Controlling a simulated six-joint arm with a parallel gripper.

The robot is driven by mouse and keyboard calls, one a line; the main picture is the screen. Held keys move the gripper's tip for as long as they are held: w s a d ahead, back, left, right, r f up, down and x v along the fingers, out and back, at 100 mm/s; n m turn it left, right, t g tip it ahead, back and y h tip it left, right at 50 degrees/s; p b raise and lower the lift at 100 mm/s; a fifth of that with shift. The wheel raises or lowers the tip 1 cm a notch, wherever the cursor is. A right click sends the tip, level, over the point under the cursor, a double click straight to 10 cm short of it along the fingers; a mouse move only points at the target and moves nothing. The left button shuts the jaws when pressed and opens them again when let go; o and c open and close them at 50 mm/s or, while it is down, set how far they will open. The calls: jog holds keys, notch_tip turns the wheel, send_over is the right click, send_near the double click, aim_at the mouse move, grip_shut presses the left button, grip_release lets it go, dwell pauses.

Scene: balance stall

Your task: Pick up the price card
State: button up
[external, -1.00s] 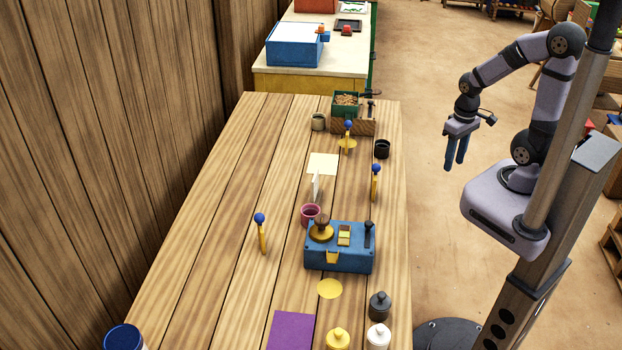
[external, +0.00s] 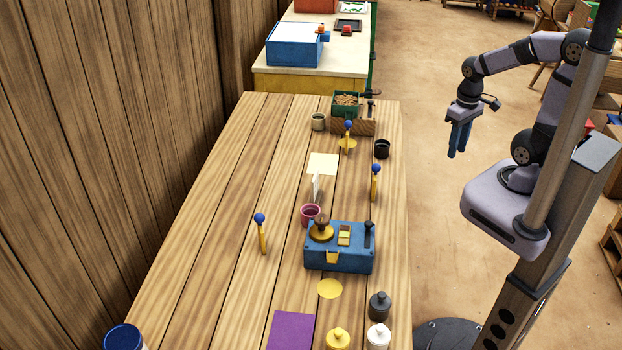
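A small pale card, which looks like the price card (external: 317,187), stands upright on the wooden table beside a flat cream square (external: 323,163). It is seen almost edge-on, so its face does not show. My gripper (external: 458,153) hangs in the air off the right side of the table, well to the right of the card. Its two blue fingers point down, with a narrow gap between them and nothing held.
A pink cup (external: 310,214) and a blue balance box (external: 338,258) stand just in front of the card. Blue-topped yellow pegs (external: 376,182) stand around it. A dark cup (external: 382,149) is near the right edge. The table's left side (external: 215,215) is clear.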

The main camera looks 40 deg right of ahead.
jog(key=w+a+r+m+h, duration=0.1)
jog(key=w+r+m, duration=0.15)
jog(key=w, duration=0.95)
jog(key=m+t+h, duration=0.2)
jog(key=m+t, duration=0.1)
jog(key=m, duration=0.4)
send_over(347, 137)
jog(key=x, duration=0.2)
jog(key=shift+d+f+n+b, duration=0.1)
jog(key=shift+f+n+b, duration=0.2)
jog(key=shift+b, duration=0.1)
notch_tip(347, 137, down, 5)
jog(key=shift+d+f, duration=0.1)
jog(key=shift+f, duration=0.05)
jog(key=shift+a+p+x, duration=0.15)
jog(key=shift+p+x, duration=0.75)
jog(key=shift+x, duration=1.05)
jog(key=shift+a+p+x, duration=0.1)
jog(key=shift+p+x, duration=0.8)
jog(key=shift+x, duration=1.05)
jog(key=shift+f, duration=0.1)
grip_shut()
